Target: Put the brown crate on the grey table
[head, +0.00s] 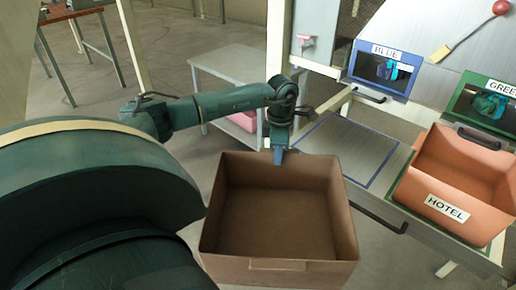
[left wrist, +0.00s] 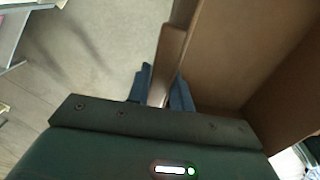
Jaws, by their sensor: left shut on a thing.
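The brown crate (head: 225,262) is open-topped and empty, at the lower middle of the head view. My left gripper (head: 279,157) is shut on the crate's far rim. In the left wrist view its blue fingers (left wrist: 163,92) sit on both sides of the crate wall (left wrist: 225,50). The crate appears held up in front of me, but its underside is hidden. The grey table (head: 235,66) stands behind my left arm, its visible top bare. My right gripper is not in view.
An orange crate labelled HOTEL (head: 447,205) sits on the bench at right, beside an empty blue-outlined place (head: 345,150). A pink object (head: 243,121) lies on the grey table's lower shelf. Open floor shows at left.

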